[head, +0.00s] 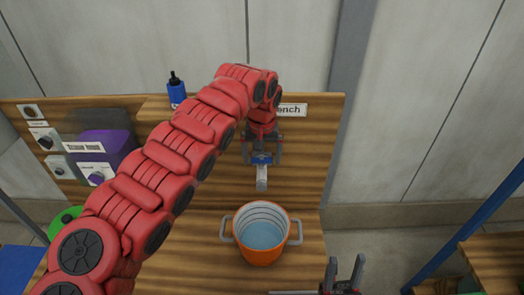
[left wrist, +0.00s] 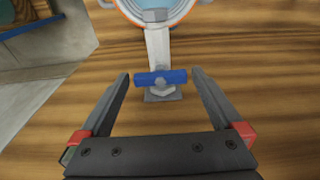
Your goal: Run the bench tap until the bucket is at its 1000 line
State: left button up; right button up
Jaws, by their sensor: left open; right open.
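The bench tap has a blue handle (head: 262,159) and a pale spout (head: 262,180) pointing over the bucket. My left gripper (head: 262,152) is open around the handle. In the left wrist view the blue handle (left wrist: 172,77) lies crosswise to the spout (left wrist: 158,45), between the open fingers and apart from them. The orange bucket (head: 262,256) stands upright under the spout, with water (head: 262,236) inside and ring lines on its pale inner wall. The line numbers are unreadable. I see no clear stream. My right gripper (head: 343,272) is open and empty, right of the bucket.
A blue bottle (head: 177,94) stands behind my left arm. A purple unit (head: 105,150) with knobs is at the left of the back panel. A green round thing (head: 64,220) is at the lower left. Another wooden table (head: 495,255) is at the right, beyond a gap.

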pick_arm(q)
jog(key=c, duration=1.2)
